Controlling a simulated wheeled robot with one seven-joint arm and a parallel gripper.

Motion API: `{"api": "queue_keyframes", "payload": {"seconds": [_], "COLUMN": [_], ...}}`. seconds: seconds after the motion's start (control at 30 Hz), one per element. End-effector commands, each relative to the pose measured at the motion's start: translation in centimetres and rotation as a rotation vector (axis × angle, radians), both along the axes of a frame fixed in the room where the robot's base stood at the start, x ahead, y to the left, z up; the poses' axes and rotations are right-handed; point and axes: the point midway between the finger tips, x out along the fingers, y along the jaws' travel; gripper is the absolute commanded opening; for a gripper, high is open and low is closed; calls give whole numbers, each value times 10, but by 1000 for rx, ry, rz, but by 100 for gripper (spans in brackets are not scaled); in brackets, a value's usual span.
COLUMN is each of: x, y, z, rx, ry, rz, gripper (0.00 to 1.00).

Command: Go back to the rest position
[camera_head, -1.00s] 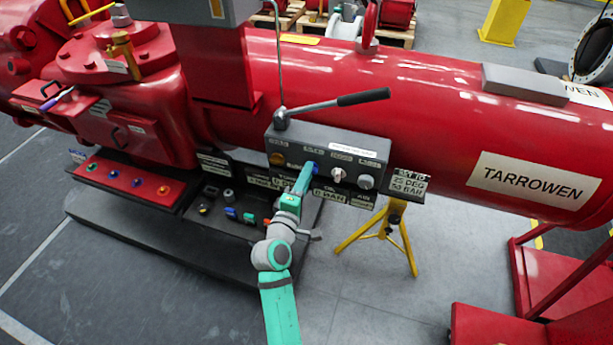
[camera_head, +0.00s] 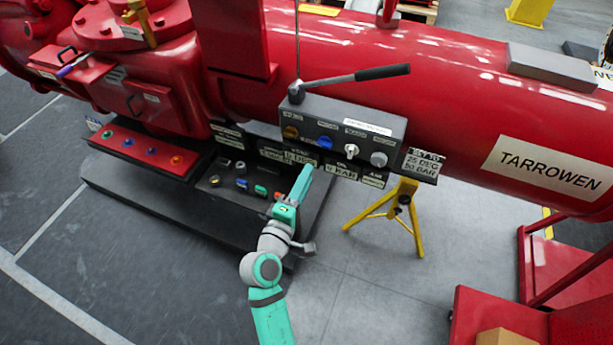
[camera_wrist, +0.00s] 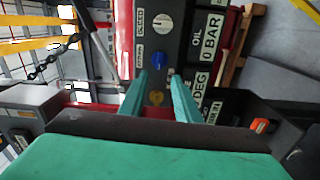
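My gripper (camera_head: 304,178) is in front of and below the dark control box (camera_head: 350,121) on the red actuator (camera_head: 440,90). In the wrist view its two teal fingers (camera_wrist: 160,98) stand apart with nothing between them. Past the fingertips the wrist view shows a blue knob (camera_wrist: 160,61), a white knob (camera_wrist: 159,22) and a yellow-brown knob (camera_wrist: 156,98) on the box face. In the head view the blue knob (camera_head: 325,143) is clear of my gripper, with a gap between them.
A black-handled lever (camera_head: 360,76) sits on top of the box. A yellow stand (camera_head: 392,215) is to the right. A low black shelf with small coloured parts (camera_head: 242,185) lies left of my arm. Grey floor (camera_head: 340,290) is open in front.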

Motion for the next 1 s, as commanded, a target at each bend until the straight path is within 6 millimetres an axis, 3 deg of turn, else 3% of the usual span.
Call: {"api": "queue_keyframes", "payload": {"seconds": [0.33,0.47,0.67,0.8,1.0], "x": [0,-7,-49,-90,-155], "y": [0,-1,-2,-3,-3], "z": [0,-11,-61,-94,-123], "rx": [0,26,178,336,579], "ry": [0,11,58,87,115], "rz": [1,19,103,160,208], "gripper": [30,30,30,30,30]}}
